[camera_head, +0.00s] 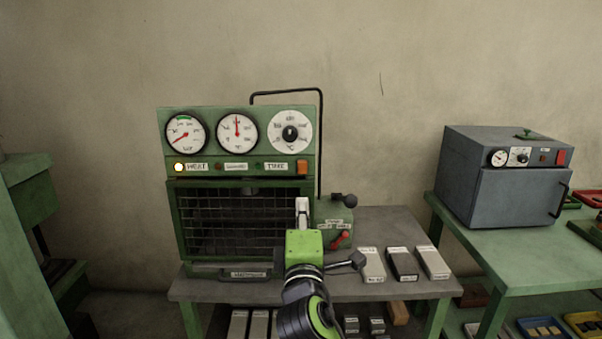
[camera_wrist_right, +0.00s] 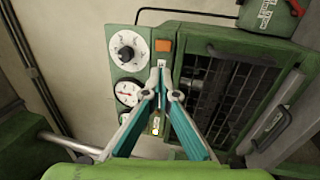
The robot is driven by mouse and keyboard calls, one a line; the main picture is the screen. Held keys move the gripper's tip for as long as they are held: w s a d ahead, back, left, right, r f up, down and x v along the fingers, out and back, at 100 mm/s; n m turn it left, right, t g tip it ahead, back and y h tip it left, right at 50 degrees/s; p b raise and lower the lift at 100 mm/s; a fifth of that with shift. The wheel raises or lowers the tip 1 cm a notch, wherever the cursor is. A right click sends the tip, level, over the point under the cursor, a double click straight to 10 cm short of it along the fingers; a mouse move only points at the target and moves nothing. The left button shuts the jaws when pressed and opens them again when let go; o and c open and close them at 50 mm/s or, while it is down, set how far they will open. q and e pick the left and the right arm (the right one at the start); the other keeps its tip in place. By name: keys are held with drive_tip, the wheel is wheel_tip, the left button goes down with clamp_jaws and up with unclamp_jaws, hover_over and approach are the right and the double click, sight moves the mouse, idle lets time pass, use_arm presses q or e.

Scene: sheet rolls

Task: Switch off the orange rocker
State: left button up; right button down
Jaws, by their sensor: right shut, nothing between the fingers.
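The orange rocker (camera_head: 302,167) sits at the right end of the label strip on the green machine's panel (camera_head: 240,183), beside a "TIMER"-like label. It also shows in the right wrist view (camera_wrist_right: 163,45), just beyond my fingertips. My right gripper (camera_head: 302,203) is in front of the machine's right side, below the rocker in the head view. Its fingers meet at the tips (camera_wrist_right: 163,68) with nothing between them. A gap shows between the tips and the rocker in the picture; I cannot tell the depth. A lamp (camera_head: 179,167) glows at the strip's left end. My left gripper is not in view.
Two gauges (camera_head: 237,132) and a dial (camera_head: 290,132) are above the strip. A mesh door (camera_head: 240,222) is below it. A small green box with a red lever (camera_head: 340,239) stands right of the gripper. Several labelled blocks (camera_head: 403,263) lie on the table. A grey oven (camera_head: 505,178) stands farther right.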

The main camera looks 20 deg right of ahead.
sight(301, 166)
drive_tip(key=b+x, duration=0.2)
drive_tip(key=x, duration=1.2)
drive_tip(key=shift+f+b, duration=0.1)
drive_tip(key=shift+b, duration=0.25)
